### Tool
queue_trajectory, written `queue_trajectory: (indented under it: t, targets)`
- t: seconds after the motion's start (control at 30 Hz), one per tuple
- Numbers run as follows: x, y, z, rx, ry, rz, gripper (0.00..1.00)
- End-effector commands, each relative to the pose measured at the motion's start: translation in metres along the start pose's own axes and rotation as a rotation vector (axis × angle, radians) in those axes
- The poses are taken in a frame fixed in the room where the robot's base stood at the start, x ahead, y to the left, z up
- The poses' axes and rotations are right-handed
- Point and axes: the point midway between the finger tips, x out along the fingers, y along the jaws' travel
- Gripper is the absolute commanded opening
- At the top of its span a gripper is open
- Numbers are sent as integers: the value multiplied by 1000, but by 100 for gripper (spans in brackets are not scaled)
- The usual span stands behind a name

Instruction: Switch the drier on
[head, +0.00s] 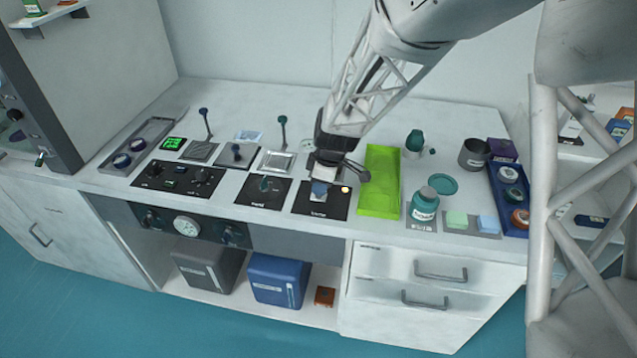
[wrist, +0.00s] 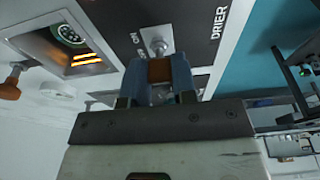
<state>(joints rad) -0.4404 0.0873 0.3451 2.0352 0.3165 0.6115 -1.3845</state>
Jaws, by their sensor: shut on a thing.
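The drier's dark panel (wrist: 197,30) shows in the wrist view, with the words DRIER and ON on it. A silver metal switch base (wrist: 157,46) stands on it. My gripper (wrist: 160,72) has its two blue fingers closed on a brown-orange switch handle (wrist: 160,70) just beside that base. The fingers hide part of the handle. In the head view my gripper (head: 320,188) is down at a black panel (head: 328,210) near the bench's front. The handle is hidden there by the fingers, and I cannot tell the switch position.
A green tray (head: 379,185) lies right of my gripper. Another black panel (head: 262,198) with a lever is to its left. A teal bottle (head: 424,204) stands further right. In the wrist view an orange-lit recess (wrist: 75,45) and an orange-knobbed lever (wrist: 12,85) are at left.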

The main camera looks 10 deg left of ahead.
Motion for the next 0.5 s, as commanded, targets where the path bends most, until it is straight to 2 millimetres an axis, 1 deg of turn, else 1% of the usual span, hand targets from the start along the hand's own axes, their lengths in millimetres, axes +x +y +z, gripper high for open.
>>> queue_trajectory:
  t: [0.5]
  targets:
    - [1, 1, 12, 3, 268, 2, 2]
